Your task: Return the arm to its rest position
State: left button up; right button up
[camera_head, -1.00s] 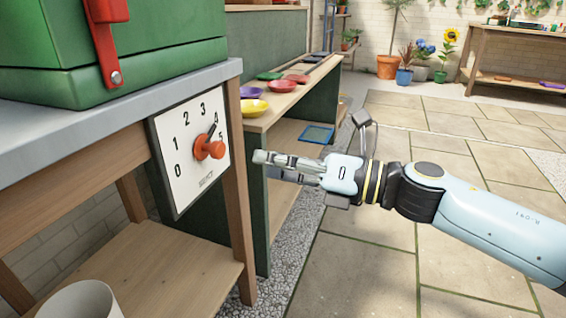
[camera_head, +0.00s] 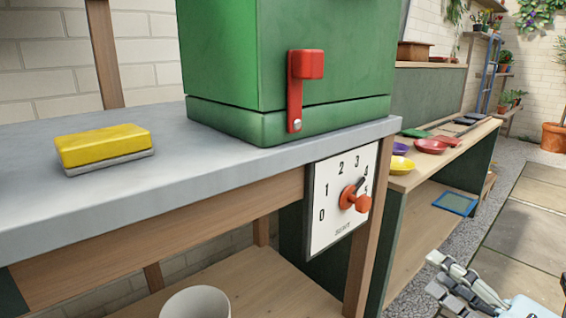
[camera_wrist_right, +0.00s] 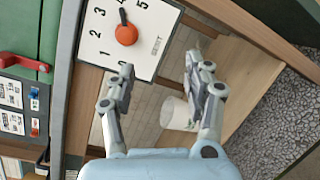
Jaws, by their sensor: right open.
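My right gripper (camera_head: 444,274) shows at the lower right of the head view, below and to the right of the dial plate. In the right wrist view the right gripper (camera_wrist_right: 163,82) has its two fingers spread apart with nothing between them. The white dial plate (camera_head: 325,222), numbered 0 to 5, hangs on the bench front. Its orange-red knob (camera_head: 355,198) has a dark pointer towards the high numbers. The knob also shows in the wrist view (camera_wrist_right: 126,35), beyond the fingers and apart from them. My left gripper is in neither view.
A green box with a red lever (camera_head: 300,85) stands on the grey bench top (camera_head: 110,190). A yellow sponge-like block (camera_head: 103,145) lies at left. A white pot (camera_head: 196,303) is on the lower shelf. Coloured dishes (camera_head: 430,146) sit on the wooden bench behind. Paving (camera_head: 530,230) at right is open.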

jog(key=s+d+f+m+g+h, duration=0.3)
jog(key=s+f+m+g+h, duration=0.15)
jog(key=s+f+m, duration=0.5)
jog(key=s+d+f+m+g+h, duration=0.35)
jog(key=s+f+m+g, duration=0.2)
jog(key=f+m, duration=0.55)
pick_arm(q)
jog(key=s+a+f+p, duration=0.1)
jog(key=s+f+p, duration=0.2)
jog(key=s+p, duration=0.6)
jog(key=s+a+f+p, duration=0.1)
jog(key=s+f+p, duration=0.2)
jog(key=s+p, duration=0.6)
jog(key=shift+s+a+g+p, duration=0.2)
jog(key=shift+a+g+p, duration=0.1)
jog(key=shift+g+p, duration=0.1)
pick_arm(e)
jog(key=s+f+m+g, duration=0.2)
jog(key=s+f, duration=0.1)
jog(key=s, duration=0.6)
jog(key=s+f+m+g, duration=0.2)
jog(key=s+f, duration=0.1)
jog(key=s, duration=0.7)
jog(key=s+f+m+g, duration=0.1)
jog(key=s+f+m, duration=0.1)
jog(key=s, duration=0.7)
jog(key=shift+s+a+f+m+g, duration=0.2)
jog(key=shift+f+m+g, duration=0.2)
jog(key=shift+m, duration=0.15)
